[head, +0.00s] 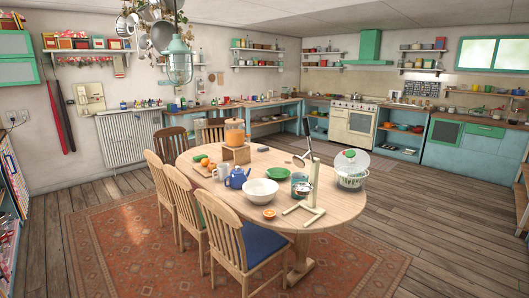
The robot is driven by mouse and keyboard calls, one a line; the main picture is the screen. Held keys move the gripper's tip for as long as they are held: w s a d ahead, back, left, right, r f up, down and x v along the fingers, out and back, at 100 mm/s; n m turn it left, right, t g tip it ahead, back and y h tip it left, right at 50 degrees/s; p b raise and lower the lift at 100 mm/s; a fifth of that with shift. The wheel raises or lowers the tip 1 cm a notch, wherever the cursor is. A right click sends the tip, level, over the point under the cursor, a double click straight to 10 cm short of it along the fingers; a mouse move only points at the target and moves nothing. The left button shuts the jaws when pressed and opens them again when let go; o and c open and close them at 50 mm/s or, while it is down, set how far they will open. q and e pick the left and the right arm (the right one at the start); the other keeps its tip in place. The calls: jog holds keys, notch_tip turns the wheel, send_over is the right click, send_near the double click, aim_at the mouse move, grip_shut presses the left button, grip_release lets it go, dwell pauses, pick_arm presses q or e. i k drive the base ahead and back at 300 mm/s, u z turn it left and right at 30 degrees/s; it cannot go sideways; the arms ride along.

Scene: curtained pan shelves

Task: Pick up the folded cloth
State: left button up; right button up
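I cannot make out a folded cloth for certain in the head view. A flat green item (279,173) lies near the middle of the wooden table (330,215), behind the white bowl (261,192); it is too small to tell whether it is a cloth or a dish. Neither of my grippers is in view.
The table also holds a blue teapot (237,178), an orange-filled jar (234,133) on a wooden stand, an upright wooden holder (313,185) and a basket-like container (351,178). Wooden chairs (225,235) line the table's left and front. Wooden floor (440,200) is clear on the right.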

aim_at(262, 149)
jog(key=z, duration=1.3)
jog(key=i, duration=6.25)
jog(key=u, duration=1.85)
jog(key=i, duration=0.55)
